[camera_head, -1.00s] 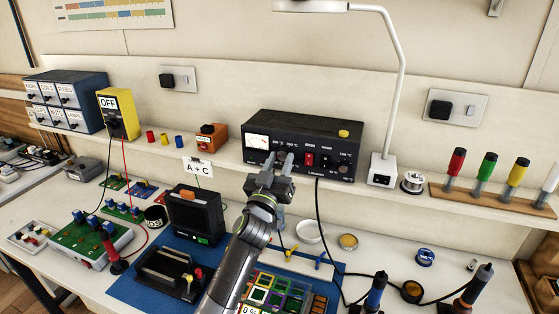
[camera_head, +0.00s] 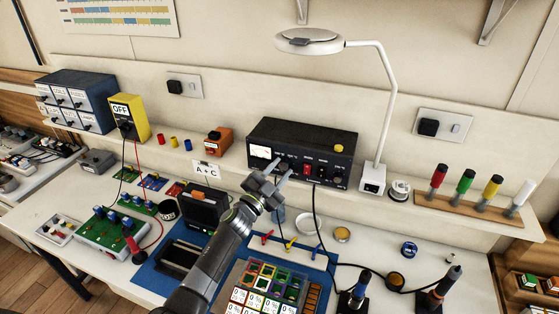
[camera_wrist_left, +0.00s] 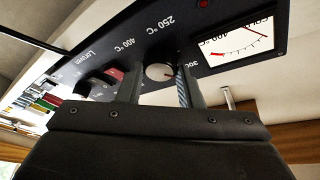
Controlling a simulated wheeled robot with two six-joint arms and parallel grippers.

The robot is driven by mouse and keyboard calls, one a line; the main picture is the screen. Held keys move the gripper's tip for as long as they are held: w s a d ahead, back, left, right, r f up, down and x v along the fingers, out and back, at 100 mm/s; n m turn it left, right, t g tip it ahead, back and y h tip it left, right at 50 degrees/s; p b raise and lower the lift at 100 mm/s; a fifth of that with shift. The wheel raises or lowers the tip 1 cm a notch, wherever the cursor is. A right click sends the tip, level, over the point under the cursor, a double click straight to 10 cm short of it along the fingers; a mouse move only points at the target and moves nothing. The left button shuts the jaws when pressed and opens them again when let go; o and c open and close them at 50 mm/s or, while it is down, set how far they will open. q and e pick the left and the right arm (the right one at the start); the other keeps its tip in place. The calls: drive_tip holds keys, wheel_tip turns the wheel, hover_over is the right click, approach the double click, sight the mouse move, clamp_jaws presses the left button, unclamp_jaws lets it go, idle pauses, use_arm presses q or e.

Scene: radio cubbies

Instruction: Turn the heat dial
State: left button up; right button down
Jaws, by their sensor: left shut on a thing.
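The black heat station (camera_head: 320,139) stands on the shelf, with a gauge (camera_head: 259,151), a red switch (camera_head: 306,170) and dials on its front. My left gripper (camera_head: 276,166) is at the left part of this front. In the left wrist view its two fingers (camera_wrist_left: 160,84) stand either side of a small round light-faced dial (camera_wrist_left: 160,71), with 250 °C and 400 °C marks beside it, and are shut on it. In the head view the fingers hide this dial. My right gripper is not in view.
A white lamp (camera_head: 386,110) and a solder spool (camera_head: 399,190) stand right of the station. An orange box (camera_head: 218,142) is on its left. Below are a black device (camera_head: 203,206), a blue mat (camera_head: 150,272) and two irons in holders (camera_head: 357,290). A black cable hangs below the station.

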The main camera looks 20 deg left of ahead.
use_arm(q)
drive_tip(key=shift+m+g+h+p, duration=0.35)
drive_tip(key=shift+m+p, duration=0.55)
drive_tip(key=shift+m, duration=0.3)
drive_tip(key=o, duration=1)
drive_tip(key=shift+s, duration=0.1)
drive_tip(key=b+v, duration=0.2)
drive_tip(key=v, duration=1.5)
drive_tip(key=shift+s+r+b, duration=0.1)
drive_tip(key=shift+s+b, duration=0.05)
drive_tip(key=shift+b, duration=0.2)
drive_tip(key=shift+a, duration=0.1)
